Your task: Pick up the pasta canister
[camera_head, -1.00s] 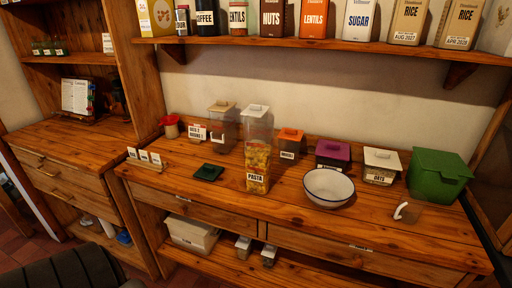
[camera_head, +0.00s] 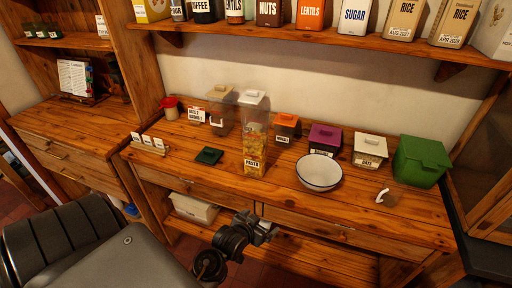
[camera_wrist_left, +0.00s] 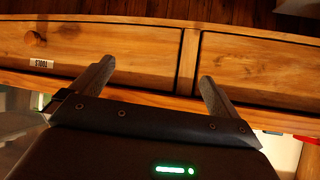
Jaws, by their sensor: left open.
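The pasta canister (camera_head: 254,140) is tall and clear with a pale lid, pasta inside and a PASTA label low on its front. It stands upright on the wooden counter, left of the white bowl (camera_head: 319,172). My left gripper (camera_head: 262,229) is in front of the counter, below its top and near the drawer fronts, apart from the canister. In the left wrist view its two fingers (camera_wrist_left: 155,84) are spread with nothing between them, facing the drawers. The canister is not in that view. My right gripper is not in view.
A dark green lid (camera_head: 209,155) lies left of the canister. Another clear canister (camera_head: 220,108) stands close behind left, and an orange-lidded box (camera_head: 287,126) behind right. The upper shelf (camera_head: 330,48) with several boxes overhangs the back. The counter's front strip is mostly clear.

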